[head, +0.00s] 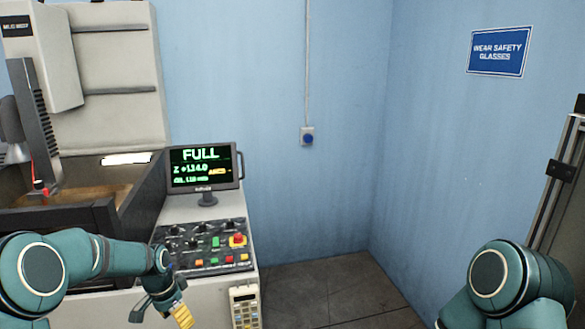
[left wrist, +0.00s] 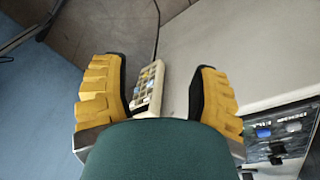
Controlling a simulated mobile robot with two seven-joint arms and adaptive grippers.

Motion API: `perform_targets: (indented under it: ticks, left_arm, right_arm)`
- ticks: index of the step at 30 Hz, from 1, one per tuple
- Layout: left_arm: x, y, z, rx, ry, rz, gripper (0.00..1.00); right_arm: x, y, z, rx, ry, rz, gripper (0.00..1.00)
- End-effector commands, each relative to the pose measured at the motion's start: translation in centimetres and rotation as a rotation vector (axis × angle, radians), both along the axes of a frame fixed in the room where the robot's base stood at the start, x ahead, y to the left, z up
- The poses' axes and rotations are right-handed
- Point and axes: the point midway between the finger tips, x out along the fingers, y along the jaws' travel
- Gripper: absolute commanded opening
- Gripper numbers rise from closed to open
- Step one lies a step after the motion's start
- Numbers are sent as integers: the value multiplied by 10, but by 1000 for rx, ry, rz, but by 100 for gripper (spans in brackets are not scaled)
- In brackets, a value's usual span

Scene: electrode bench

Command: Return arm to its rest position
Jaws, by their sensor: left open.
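My left arm comes in from the left in the head view, and its gripper (head: 168,311) hangs low in front of the machine's control panel. In the left wrist view my left gripper (left wrist: 160,95) shows two yellow ribbed fingers with dark inner pads. They stand apart with nothing held between them. A cream handheld keypad (left wrist: 149,88) shows beyond the gap, on the cabinet's side; it also shows in the head view (head: 245,306), just right of the gripper and apart from it. My right arm's green joint shows at the lower right, but its gripper is out of view.
The control panel (head: 208,246) has coloured buttons and a red knob. A monitor (head: 203,168) reading "FULL" stands behind it. The machine's tank (head: 75,190) is at the left. Open floor (head: 335,290) lies right of the cabinet. A metal frame (head: 560,190) stands at far right.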

Motion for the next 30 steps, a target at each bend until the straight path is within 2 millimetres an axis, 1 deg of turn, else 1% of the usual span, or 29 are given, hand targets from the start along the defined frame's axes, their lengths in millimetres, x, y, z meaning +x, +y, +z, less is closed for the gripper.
perform_targets:
  ticks: [1,2,3,5,6,8,9,11,12,14,15,18,21,24,30]
  left_arm:
    - [-10,-19,-22,-29,4,23,61]
    - [-15,-31,-33,-46,2,44,61]
    - [-24,-46,-48,-71,0,74,61]
    - [-41,-71,-73,-110,0,130,61]
    - [-55,-88,-89,-136,2,172,61]
    - [-78,-113,-110,-174,7,244,61]
    - [-96,-128,-124,-196,14,293,61]
    - [-123,-147,-140,-225,23,371,61]
    - [-141,-159,-148,-241,29,423,61]
    - [-167,-172,-158,-259,39,497,61]
    - [-184,-179,-162,-267,44,540,61]
    - [-216,-190,-169,-278,54,631,61]
    - [-236,-195,-170,-282,57,689,61]
    - [-245,-197,-170,-283,57,715,61]
    - [-245,-197,-170,-284,55,720,61]
  right_arm:
    - [-1,0,-3,0,1,0,0]
    - [-1,0,-4,0,2,2,0]
    - [-1,0,-5,0,2,2,0]
    - [-2,0,-7,1,4,3,0]
    - [-2,0,-9,1,5,3,0]
    - [-3,0,-11,1,6,4,0]
    - [-3,1,-13,1,7,5,0]
    - [-4,1,-15,1,8,6,0]
    - [-4,1,-17,1,8,6,0]
    - [-4,1,-19,1,10,7,0]
    - [-5,1,-20,1,11,8,0]
    - [-5,1,-22,1,12,9,0]
    - [-6,1,-23,1,13,9,0]
    - [-6,1,-23,2,14,9,0]
    - [-6,1,-23,2,14,9,0]
